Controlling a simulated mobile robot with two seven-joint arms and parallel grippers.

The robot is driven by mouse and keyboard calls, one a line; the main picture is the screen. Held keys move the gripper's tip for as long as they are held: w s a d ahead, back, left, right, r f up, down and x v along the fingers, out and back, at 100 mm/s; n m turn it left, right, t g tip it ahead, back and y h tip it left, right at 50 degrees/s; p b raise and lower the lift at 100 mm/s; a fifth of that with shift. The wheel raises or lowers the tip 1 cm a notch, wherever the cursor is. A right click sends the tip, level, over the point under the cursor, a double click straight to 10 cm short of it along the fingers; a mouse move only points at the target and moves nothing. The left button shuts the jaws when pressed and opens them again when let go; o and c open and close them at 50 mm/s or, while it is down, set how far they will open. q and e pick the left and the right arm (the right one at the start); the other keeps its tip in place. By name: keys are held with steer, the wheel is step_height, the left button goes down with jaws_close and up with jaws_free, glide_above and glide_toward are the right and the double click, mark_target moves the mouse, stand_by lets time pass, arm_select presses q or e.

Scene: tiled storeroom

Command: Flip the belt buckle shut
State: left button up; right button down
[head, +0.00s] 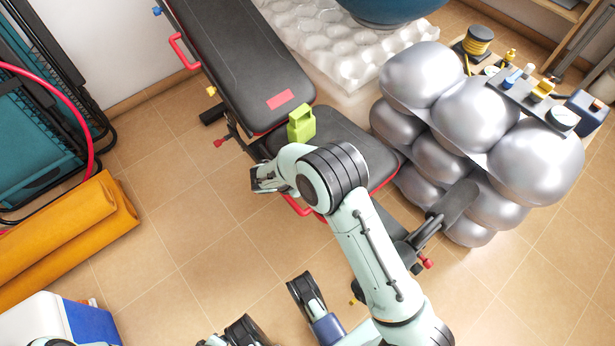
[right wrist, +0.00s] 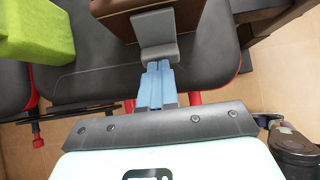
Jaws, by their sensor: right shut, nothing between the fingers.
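Belt and buckle cannot be made out there.
A green block-shaped weight (head: 301,124) stands on the seat, close to the right gripper; it also shows in the right wrist view (right wrist: 35,30). The red-trimmed bench (head: 235,60) extends up-left. Silver balls (head: 480,115) are stacked at right. Tiled floor (head: 170,230) at left is clear.

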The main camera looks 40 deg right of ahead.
steer(key=shift+f+h, duration=0.75)
steer(key=shift+h, duration=0.05)
steer(key=shift+d+f, duration=0.25)
steer(key=shift+f, duration=0.15)
arm_select(q)
steer(key=shift+s+f+g, duration=0.3)
steer(key=shift+s+f, duration=0.2)
steer(key=shift+s, duration=0.15)
steer(key=shift+r, duration=0.1)
arm_select(e)
steer(key=shift+r, duration=0.1)
steer(key=shift+r+p, duration=0.45)
steer(key=shift+r, duration=0.3)
arm_select(q)
steer(key=shift+r, duration=0.6)
